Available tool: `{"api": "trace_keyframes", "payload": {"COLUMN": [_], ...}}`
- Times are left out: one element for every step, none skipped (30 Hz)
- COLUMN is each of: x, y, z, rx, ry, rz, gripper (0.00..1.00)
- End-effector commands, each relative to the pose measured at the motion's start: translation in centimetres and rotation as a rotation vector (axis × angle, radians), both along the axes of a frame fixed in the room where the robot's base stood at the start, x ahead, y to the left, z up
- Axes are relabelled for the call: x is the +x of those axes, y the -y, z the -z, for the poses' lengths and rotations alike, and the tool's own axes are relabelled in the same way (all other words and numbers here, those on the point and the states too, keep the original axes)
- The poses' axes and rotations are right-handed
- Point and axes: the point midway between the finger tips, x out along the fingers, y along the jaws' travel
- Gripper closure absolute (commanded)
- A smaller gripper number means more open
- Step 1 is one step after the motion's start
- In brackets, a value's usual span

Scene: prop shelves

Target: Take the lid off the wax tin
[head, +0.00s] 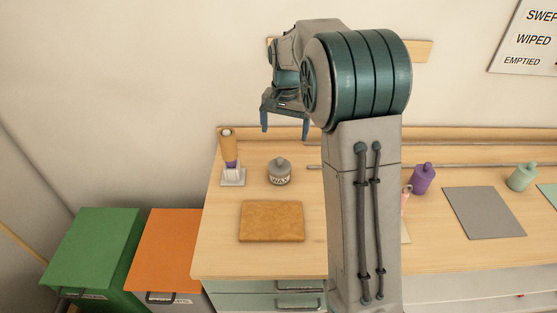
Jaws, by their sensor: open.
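The wax tin (280,177) is a small round grey tin with a pale label reading WAX. It stands upright on the wooden counter near the back left, with its grey lid (279,162) on top. My gripper (285,125) is above and behind the tin in the picture, with its two blue fingers pointing down. The fingers are apart and nothing is between them. The gripper does not touch the tin. My arm hides part of the counter to the right of the tin.
A brown board (272,221) lies in front of the tin. A brush-like tool (229,150) stands in a pale holder at left. Green (94,243) and orange (165,240) bins stand left of the counter.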

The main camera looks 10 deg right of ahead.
Motion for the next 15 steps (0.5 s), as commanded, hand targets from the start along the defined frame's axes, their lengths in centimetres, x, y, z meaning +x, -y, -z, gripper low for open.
{"api": "trace_keyframes", "payload": {"x": [1.0,1.4,1.9,2.3,2.6,2.8,3.0,3.1,3.2,3.2,3.3,3.3,3.2,3.2,3.2], "y": [0.0,0.0,0.0,0.0,0.0,0.0,0.0,0.0,0.0,0.0,0.0,0.0,0.0,0.0,0.0], "z": [0.2,0.4,0.7,0.8,1.0,1.1,1.3,1.5,1.8,2.1,2.6,3.2,3.8,4.4,5.2], "rx": [-0.002,-0.002,-0.003,-0.003,-0.003,-0.004,-0.004,-0.005,-0.005,-0.005,-0.005,-0.005,-0.005,-0.005,-0.005], "ry": [-0.011,-0.015,-0.02,-0.021,-0.024,-0.027,-0.028,-0.029,-0.031,-0.033,-0.034,-0.034,-0.035,-0.034,-0.035], "rz": [0.015,0.025,0.035,0.041,0.047,0.054,0.058,0.06,0.063,0.064,0.064,0.064,0.064,0.064,0.064], "gripper": [0.07,0.07,0.07,0.07,0.07,0.07,0.07,0.07,0.07,0.07,0.07,0.07,0.07,0.07,0.07]}}
